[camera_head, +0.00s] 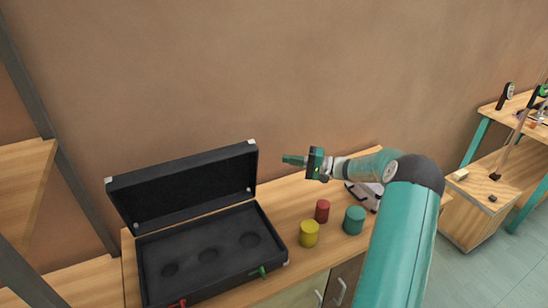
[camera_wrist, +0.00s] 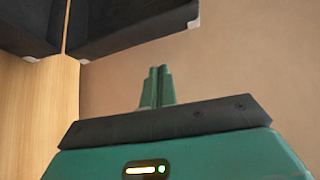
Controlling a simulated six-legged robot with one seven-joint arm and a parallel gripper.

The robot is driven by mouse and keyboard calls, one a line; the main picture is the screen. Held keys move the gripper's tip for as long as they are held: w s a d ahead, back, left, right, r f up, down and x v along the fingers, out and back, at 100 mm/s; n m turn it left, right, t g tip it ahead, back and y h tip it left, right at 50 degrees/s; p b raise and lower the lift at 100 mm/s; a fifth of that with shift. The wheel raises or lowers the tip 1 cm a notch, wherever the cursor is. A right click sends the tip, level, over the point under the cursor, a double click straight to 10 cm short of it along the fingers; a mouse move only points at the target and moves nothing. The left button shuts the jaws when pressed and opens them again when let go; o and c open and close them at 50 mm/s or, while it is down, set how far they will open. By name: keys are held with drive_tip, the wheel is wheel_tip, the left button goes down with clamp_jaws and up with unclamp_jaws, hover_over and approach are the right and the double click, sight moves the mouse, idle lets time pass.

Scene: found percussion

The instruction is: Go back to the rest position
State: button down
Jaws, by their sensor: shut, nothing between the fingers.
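My gripper (camera_head: 293,160) is held in the air above the wooden counter, to the right of the raised lid of the black case. In the wrist view my gripper (camera_wrist: 157,85) has its two green fingers together, with nothing between them. A red cylinder (camera_head: 322,211), a yellow cylinder (camera_head: 309,234) and a teal cylinder (camera_head: 354,220) stand on the counter below my arm. The case (camera_wrist: 115,22) also shows at the upper left in the wrist view.
The wooden counter (camera_head: 285,200) stands against a brown wall. A grey-white object (camera_head: 364,194) sits partly behind my arm. A wooden bench (camera_head: 515,165) with tools stands at the right. Shelves and a dark post (camera_head: 62,155) are at the left. The air around my gripper is clear.

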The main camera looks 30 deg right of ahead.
drive_tip(key=s+a+r+n+g+h, duration=0.1)
drive_tip(key=s+a+r+g+h, duration=0.2)
drive_tip(key=a, duration=0.4)
drive_tip(key=s+a+r+n+g+h, duration=0.1)
drive_tip(key=s+a+r+n+g, duration=0.15)
drive_tip(key=s+a, duration=0.35)
drive_tip(key=s+a+r+n+g+h, duration=0.15)
drive_tip(key=a+g, duration=0.25)
drive_tip(key=a, duration=0.4)
drive_tip(key=s+a+r+t+h, duration=0.1)
drive_tip(key=s+r+h, duration=0.1)
drive_tip(key=s, duration=0.6)
drive_tip(key=s+a+r+n+t+h, duration=0.1)
drive_tip(key=s+h, duration=0.3)
drive_tip(key=s, duration=0.4)
drive_tip(key=s+a+r+t+h, duration=0.1)
drive_tip(key=s+a+r+h, duration=0.1)
drive_tip(key=s, duration=0.6)
drive_tip(key=shift+s+a+r+n+h, duration=0.3)
drive_tip(key=shift+s+r+n+h, duration=0.1)
drive_tip(key=shift+r+h, duration=0.1)
drive_tip(key=shift+s+d, duration=0.1)
